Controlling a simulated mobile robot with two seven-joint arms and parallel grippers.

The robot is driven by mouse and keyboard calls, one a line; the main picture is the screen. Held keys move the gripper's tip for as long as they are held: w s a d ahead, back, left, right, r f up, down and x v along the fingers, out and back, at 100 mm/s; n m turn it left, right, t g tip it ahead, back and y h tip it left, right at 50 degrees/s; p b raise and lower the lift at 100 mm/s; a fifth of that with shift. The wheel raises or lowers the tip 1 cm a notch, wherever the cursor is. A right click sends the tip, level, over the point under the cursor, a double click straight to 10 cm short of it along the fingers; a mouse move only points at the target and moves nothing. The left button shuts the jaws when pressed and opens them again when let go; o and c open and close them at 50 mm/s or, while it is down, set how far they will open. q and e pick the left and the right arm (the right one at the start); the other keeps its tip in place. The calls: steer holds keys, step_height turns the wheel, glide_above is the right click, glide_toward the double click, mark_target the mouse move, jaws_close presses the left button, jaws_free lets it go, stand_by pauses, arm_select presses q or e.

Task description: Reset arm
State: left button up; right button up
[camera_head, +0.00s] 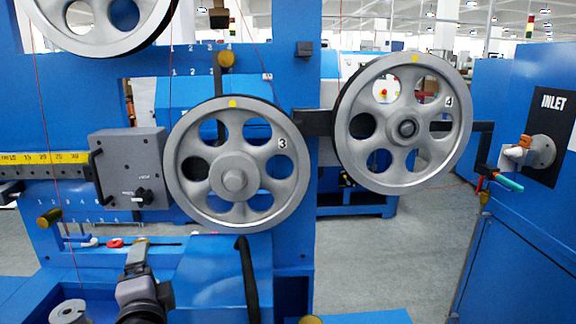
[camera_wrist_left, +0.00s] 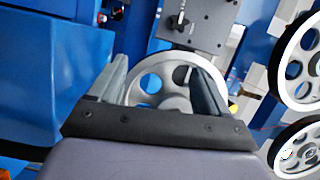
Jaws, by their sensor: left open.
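A grey spoked pulley marked 3 (camera_head: 182,205) stands upright on the front of the blue machine in the middle of the head view. A second grey pulley marked 4 (camera_head: 453,150) stands to its right, beside a dark horizontal bar (camera_head: 311,122). A black curved lever (camera_head: 247,275) hangs below pulley 3. My left gripper (camera_head: 138,246) is at the lower left, below the grey control box and apart from the pulleys. In the left wrist view its two fingers (camera_wrist_left: 160,85) are spread, with a grey pulley (camera_wrist_left: 160,72) showing behind the gap. My right gripper is out of view.
A blue cabinet labelled INLET (camera_head: 520,200) stands at the right. Open grey floor (camera_head: 385,250) lies between the machine and cabinet. Thin red wires run down the left.

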arm_select(q)
step_height(320, 180, down, 10)
steer(key=s+d+r+g+h, duration=0.1)
steer(key=s+h, duration=0.1)
steer(key=h, duration=0.1)
steer(key=s+d+f+n+g+h, duration=0.3)
steer(key=s+f+n, duration=0.7)
steer(key=s+f, duration=1)
steer(key=f+g+h, duration=0.1)
steer(key=h, duration=0.1)
steer(key=shift+s+d+g+h, duration=0.2)
steer(key=shift+g+h, duration=0.1)
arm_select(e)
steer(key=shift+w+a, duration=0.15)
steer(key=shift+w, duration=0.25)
